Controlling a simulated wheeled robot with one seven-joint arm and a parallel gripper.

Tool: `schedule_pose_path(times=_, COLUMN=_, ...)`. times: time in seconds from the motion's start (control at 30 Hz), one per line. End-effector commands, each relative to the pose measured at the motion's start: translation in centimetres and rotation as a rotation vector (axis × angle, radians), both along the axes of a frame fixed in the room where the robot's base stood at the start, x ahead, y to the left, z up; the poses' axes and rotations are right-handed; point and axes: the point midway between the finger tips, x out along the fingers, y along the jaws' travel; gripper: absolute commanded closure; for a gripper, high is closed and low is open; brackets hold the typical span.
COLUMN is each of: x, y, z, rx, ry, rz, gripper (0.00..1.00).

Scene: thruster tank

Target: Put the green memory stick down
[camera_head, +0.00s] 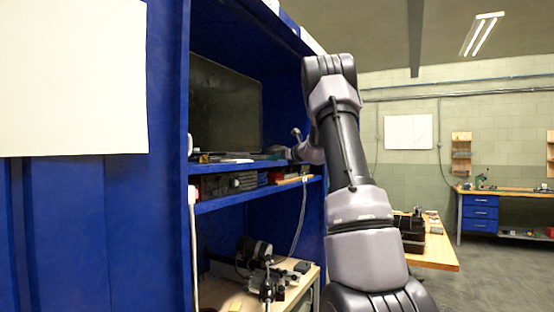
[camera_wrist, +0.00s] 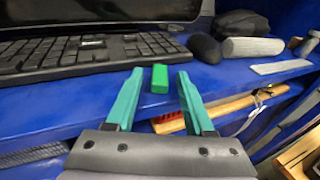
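The green memory stick (camera_wrist: 160,80) is a small green block on the blue shelf (camera_wrist: 230,79), close to the shelf's front edge, in the wrist view. My gripper (camera_wrist: 160,73) is open, with its two teal fingers to the left and right of the stick. A gap shows between the stick and each finger, so neither finger seems to touch it. In the head view my arm reaches into the blue cabinet; my fingers and the stick cannot be made out there.
A black keyboard (camera_wrist: 90,50) lies left of the stick, below a monitor (camera_head: 225,108). A dark mouse (camera_wrist: 204,48) and a grey cylinder (camera_wrist: 252,47) lie to the right. A lower shelf holds a wooden-handled brush (camera_wrist: 235,105). Bare shelf surrounds the stick.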

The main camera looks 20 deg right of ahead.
Motion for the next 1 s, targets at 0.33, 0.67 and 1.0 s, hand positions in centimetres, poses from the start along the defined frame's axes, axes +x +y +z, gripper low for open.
schedule_pose_path(times=0.33, x=-1.4, y=-0.5, z=1.2, rx=0.001, ry=-0.001, rz=-0.003, gripper=0.47)
schedule_pose_path(times=0.67, x=-8.2, y=-2.4, z=2.2, rx=0.000, ry=-0.001, rz=-0.003, gripper=0.47)
schedule_pose_path(times=1.0, x=-12.1, y=-1.8, z=2.8, rx=-0.039, ry=0.004, rz=0.029, gripper=0.47)
